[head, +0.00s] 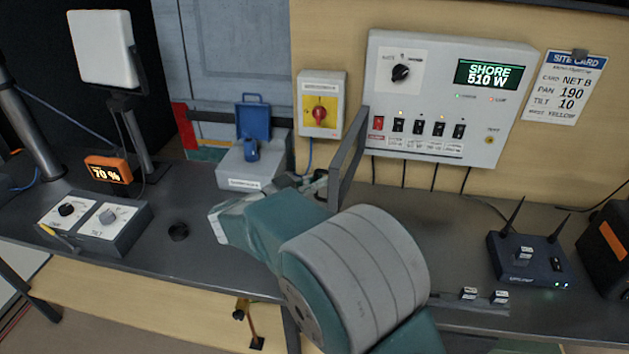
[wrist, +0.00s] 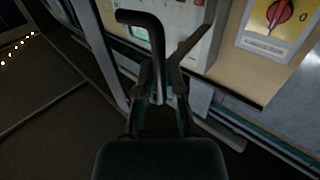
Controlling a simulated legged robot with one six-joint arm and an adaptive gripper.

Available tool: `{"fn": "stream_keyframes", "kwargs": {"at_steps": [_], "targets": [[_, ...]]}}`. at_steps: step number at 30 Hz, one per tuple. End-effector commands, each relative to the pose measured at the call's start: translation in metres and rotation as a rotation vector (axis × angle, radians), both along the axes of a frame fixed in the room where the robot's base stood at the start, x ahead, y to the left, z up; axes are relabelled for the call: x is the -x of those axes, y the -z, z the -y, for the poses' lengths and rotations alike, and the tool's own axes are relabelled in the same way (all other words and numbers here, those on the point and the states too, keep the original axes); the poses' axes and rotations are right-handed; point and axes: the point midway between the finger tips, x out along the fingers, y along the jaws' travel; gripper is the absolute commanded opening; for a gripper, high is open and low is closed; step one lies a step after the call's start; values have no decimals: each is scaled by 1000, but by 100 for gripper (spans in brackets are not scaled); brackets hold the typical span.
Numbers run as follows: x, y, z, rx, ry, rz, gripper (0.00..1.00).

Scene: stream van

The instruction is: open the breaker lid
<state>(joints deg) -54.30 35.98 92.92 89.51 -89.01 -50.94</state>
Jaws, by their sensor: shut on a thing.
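The breaker lid (head: 347,158) is a grey frame at the left edge of the white breaker panel (head: 447,92). My gripper (head: 318,182) is at the lid's lower left side, partly hidden behind my own arm. In the wrist view my gripper (wrist: 160,92) is shut on a dark bent handle (wrist: 152,45), which rises between the fingers. A long dark bar, apparently the lid's frame (wrist: 103,50), runs beside the handle.
A yellow isolator with a red knob (head: 320,112) is on the wall left of the lid. A router (head: 525,258) stands on the bench at right. The bench under the panel is largely clear.

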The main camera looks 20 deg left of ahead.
Motion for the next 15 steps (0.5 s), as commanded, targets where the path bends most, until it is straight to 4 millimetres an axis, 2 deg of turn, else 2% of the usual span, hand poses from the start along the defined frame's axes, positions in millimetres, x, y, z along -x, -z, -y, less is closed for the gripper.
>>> {"fn": "stream_keyframes", "kwargs": {"at_steps": [7,8,9,10,15], "targets": [[-1,-2,-1,0,-1,6,0],[-1,-2,-1,0,0,6,26],[-1,-2,-1,0,0,6,44],[-1,-2,0,0,0,5,48],[-1,-1,0,0,0,5,48]]}}
